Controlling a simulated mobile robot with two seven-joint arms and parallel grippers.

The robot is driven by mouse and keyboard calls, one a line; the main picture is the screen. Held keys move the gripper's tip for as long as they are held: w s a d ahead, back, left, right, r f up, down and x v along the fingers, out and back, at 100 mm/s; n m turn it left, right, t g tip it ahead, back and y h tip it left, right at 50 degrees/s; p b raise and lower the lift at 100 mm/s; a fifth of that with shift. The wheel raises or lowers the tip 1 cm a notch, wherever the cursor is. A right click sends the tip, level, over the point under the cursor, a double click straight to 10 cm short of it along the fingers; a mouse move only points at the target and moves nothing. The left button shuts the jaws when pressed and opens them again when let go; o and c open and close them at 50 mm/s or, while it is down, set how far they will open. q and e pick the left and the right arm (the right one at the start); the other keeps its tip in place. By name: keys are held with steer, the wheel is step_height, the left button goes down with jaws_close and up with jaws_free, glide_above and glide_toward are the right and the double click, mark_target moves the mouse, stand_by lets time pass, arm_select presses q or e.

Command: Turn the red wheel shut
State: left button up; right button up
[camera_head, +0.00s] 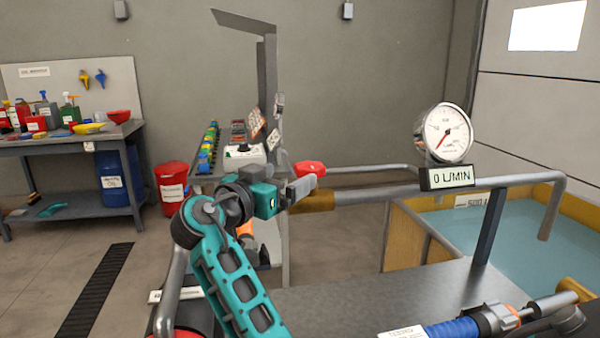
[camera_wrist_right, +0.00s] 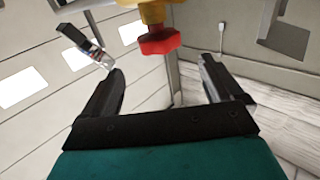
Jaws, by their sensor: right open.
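The red wheel (camera_head: 310,169) is mounted on a brass valve body (camera_head: 312,202) on the grey pipe in the head view. In the right wrist view the red wheel (camera_wrist_right: 160,41) shows near the top centre, with yellow brass above it. My right gripper (camera_head: 300,182) is beside the wheel, just in front of it in the head view, and partly covers the valve. In the right wrist view my right gripper (camera_wrist_right: 161,68) has its fingers wide apart and empty; the wheel lies between their directions, just past the tips. My left gripper is not in view.
A dial gauge (camera_head: 446,133) stands on the pipe above a readout (camera_head: 449,177) showing 0 L/MIN. A water tank (camera_head: 410,235) is at the right. A grey bench top (camera_head: 370,295) lies in front. A workbench (camera_head: 60,146) and red bin (camera_head: 172,188) are at the left.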

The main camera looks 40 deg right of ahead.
steer(key=v, duration=0.3)
steer(key=shift+s+a, duration=0.1)
steer(key=shift+a, duration=0.25)
